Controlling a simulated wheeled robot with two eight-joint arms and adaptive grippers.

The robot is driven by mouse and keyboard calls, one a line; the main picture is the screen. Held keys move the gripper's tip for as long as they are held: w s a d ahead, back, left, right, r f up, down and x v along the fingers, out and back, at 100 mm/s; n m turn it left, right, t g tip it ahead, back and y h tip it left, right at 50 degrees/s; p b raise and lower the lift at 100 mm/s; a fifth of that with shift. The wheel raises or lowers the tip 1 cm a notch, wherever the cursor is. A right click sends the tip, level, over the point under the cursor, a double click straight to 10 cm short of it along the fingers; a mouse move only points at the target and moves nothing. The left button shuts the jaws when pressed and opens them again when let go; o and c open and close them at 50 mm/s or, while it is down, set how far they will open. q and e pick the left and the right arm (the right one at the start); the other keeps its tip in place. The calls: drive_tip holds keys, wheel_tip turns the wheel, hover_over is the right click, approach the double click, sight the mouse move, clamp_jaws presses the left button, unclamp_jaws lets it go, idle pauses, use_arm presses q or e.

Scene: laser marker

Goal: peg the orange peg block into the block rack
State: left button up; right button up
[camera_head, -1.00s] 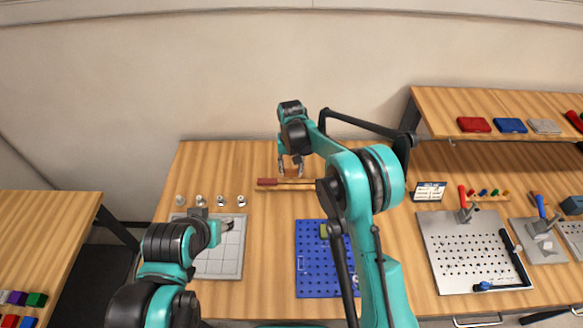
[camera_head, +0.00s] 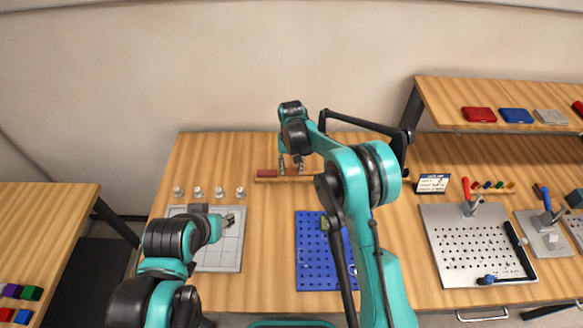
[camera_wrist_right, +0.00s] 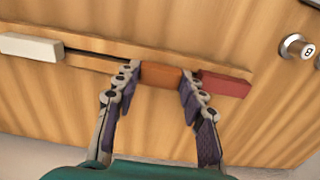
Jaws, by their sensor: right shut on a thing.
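The orange peg block (camera_wrist_right: 161,76) is between the two fingers of my right gripper (camera_wrist_right: 160,82), which is shut on it. The block rack (camera_head: 308,179) is a long wooden strip at the back of the table. In the right wrist view the orange block lines up with the rack, beside a red block (camera_wrist_right: 224,84); whether it is fully seated cannot be told. A white block (camera_wrist_right: 30,46) sits at the other end, past a dark slot (camera_wrist_right: 95,57). In the head view my right gripper (camera_head: 291,167) is at the rack. My left gripper (camera_head: 229,219) is over the grey tray.
The grey tray (camera_head: 232,255) lies front left, with several small knobs (camera_head: 197,192) behind it. A blue pegboard (camera_head: 310,270) lies front middle, partly behind my right arm. A perforated metal plate (camera_head: 465,250) is at right. A raised shelf (camera_head: 450,95) stands back right.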

drive_tip(key=shift+f+b, duration=0.5)
drive_tip(key=shift+f, duration=0.1)
drive_tip(key=o, duration=0.9)
drive_tip(key=shift+o, duration=0.2)
wheel_tip(320, 180, up, 12)
